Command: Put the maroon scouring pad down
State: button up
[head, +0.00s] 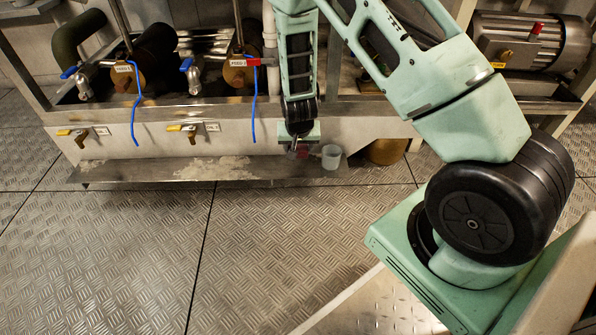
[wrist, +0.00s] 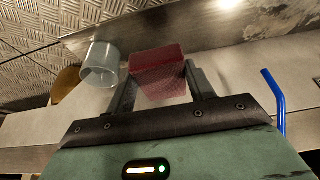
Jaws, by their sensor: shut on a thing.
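My gripper (wrist: 158,93) is shut on the maroon scouring pad (wrist: 158,72), a dark red block between its two fingers in the wrist view. In the head view my gripper (head: 299,147) hangs low in front of the pale panel, and the pad (head: 303,152) shows only as a small reddish patch at the fingertips. The pad is over or close to the metal ledge (head: 130,171). I cannot tell whether it touches the ledge.
A translucent cup (head: 331,157) stands close to the right of my gripper; it also shows in the wrist view (wrist: 100,64). A brown round container (head: 386,151) is farther right. Whitish crust (head: 215,168) lies on the ledge. Blue tubes (head: 254,105) and brass valves (head: 192,131) are to the left.

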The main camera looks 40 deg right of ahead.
aim_at(298, 170)
notch_tip(298, 170, down, 8)
jog(key=b, duration=0.5)
jog(key=shift+f, duration=0.1)
jog(key=o, duration=1.2)
